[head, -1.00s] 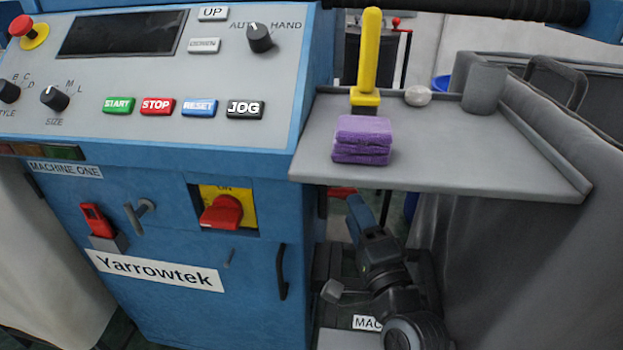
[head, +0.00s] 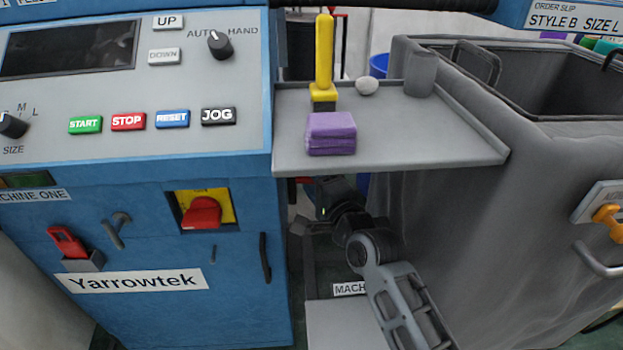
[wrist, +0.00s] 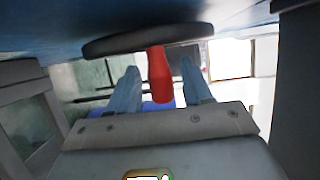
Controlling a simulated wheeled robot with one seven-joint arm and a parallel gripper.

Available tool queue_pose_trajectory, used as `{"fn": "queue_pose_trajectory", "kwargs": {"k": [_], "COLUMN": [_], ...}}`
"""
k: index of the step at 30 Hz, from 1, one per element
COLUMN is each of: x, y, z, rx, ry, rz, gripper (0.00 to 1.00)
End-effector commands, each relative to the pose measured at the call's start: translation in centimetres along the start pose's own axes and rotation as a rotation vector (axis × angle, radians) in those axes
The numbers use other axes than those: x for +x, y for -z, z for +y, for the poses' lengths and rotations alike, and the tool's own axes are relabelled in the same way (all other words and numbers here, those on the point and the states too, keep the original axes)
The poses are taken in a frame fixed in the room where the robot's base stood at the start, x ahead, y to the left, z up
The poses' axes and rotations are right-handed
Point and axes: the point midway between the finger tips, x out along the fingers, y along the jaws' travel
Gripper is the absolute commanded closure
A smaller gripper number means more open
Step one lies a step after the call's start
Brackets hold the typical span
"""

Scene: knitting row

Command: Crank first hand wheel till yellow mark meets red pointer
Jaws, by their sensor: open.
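In the wrist view a dark hand wheel (wrist: 130,42) is seen nearly edge-on beside a blue surface. Its red handle (wrist: 159,78) points down toward my gripper (wrist: 159,66). The gripper is open, with one finger on each side of the handle; I see gaps beside it, so it does not look clamped. No yellow mark or red pointer on the wheel shows in either view.
The grey shelf (head: 440,150) above my arm holds a purple block stack (head: 331,133), a yellow-handled tool (head: 323,60), a pale round thing (head: 367,86) and a grey cup (head: 420,75). A grey bin (head: 460,220) stands close to the right of my arm.

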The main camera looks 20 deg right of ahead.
Motion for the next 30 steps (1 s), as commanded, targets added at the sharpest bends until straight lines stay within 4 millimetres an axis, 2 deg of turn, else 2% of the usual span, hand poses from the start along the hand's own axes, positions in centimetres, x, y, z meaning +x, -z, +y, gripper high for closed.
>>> {"fn": "queue_pose_trajectory", "kwargs": {"k": [9, 25, 30], "x": [0.39, 0.36, 0.36], "y": [-0.03, -0.03, -0.02], "z": [-0.03, -0.02, -0.01], "rx": [-0.001, -0.001, -0.001], "ry": [0.000, 0.000, 0.000], "rz": [0.000, 0.000, 0.000], "gripper": [0.50, 1.00, 1.00]}}
